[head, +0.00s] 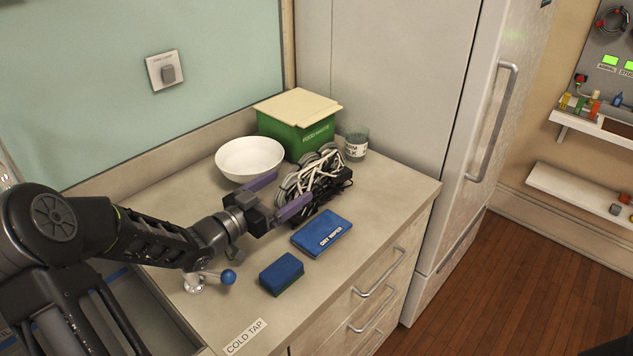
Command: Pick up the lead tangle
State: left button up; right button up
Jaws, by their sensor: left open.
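The lead tangle (322,180) is a bundle of white, grey and black cables on the countertop, in front of the green box. My left gripper (279,194) reaches in from the left with its two purple fingers spread apart. The fingers point at the tangle, and their tips are at its near left side. I cannot tell whether they touch it. The gripper partly hides the tangle's left side. My right gripper is not in view.
A white bowl (250,157), a green food waste box (298,132) and a glass jar (356,144) stand behind the tangle. A blue-knobbed tap (228,277) stands below my arm. A tall fridge (440,120) is right.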

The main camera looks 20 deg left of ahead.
aim_at(303, 176)
pick_arm(q)
jog(key=p+x, duration=0.1)
jog(key=x, duration=0.5)
jog(key=shift+w+d, duration=0.1)
dwell(0.6)
jog(key=shift+r, duration=0.1)
grip_shut()
dwell(0.8)
jog(key=shift+r, duration=0.1)
notch_tip(303, 176, up, 10)
jog(key=shift+f, duration=0.1)
dwell(0.4)
dwell(0.4)
